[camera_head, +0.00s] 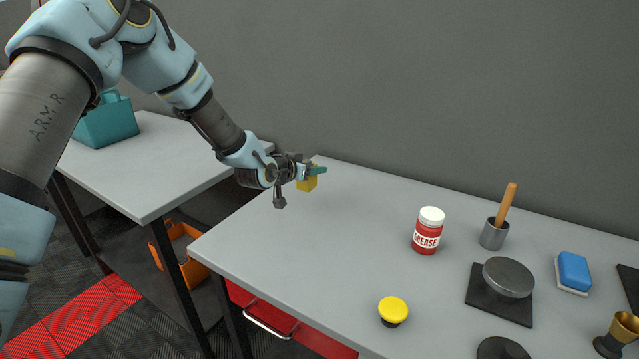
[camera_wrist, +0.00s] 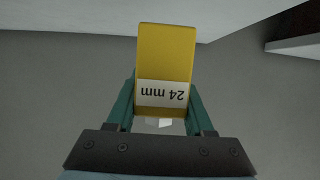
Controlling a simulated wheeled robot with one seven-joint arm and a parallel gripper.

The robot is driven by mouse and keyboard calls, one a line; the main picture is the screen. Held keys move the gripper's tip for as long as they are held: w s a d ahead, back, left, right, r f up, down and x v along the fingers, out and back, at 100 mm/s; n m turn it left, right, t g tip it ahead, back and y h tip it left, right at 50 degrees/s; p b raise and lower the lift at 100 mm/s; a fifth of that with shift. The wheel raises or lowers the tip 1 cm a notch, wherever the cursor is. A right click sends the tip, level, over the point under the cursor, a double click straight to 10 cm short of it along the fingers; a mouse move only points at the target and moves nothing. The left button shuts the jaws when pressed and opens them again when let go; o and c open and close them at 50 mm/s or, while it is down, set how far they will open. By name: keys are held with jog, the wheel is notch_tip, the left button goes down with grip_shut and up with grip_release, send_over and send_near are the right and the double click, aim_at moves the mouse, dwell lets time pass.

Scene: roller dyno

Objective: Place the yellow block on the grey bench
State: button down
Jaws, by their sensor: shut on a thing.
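The yellow block (camera_head: 308,183) is in my gripper (camera_head: 316,171), near the far left corner of the grey bench (camera_head: 330,260) in the head view. In the wrist view the yellow block (camera_wrist: 165,55) has a white label reading "24 mm" and sits between the teal fingers of my gripper (camera_wrist: 163,108). My gripper is shut on it. I cannot tell whether the block touches the bench or hangs above or behind it.
A grease jar (camera_head: 428,231), a yellow-topped button (camera_head: 393,311), a grey cup with a wooden handle (camera_head: 494,233), a round-topped black plate (camera_head: 498,313), a blue sponge (camera_head: 574,271) and a brass cup (camera_head: 617,335) stand on the bench. A second table (camera_head: 160,170) holds a teal box (camera_head: 105,124). The bench's left half is clear.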

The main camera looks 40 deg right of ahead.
notch_tip(320, 180, down, 4)
jog(key=shift+f+p, duration=0.2)
jog(key=shift+p, duration=0.6)
jog(key=shift+f, duration=0.35)
jog(key=shift+f, duration=0.1)
jog(key=shift+f, duration=0.15)
jog(key=shift+c, duration=1.4)
grip_release()
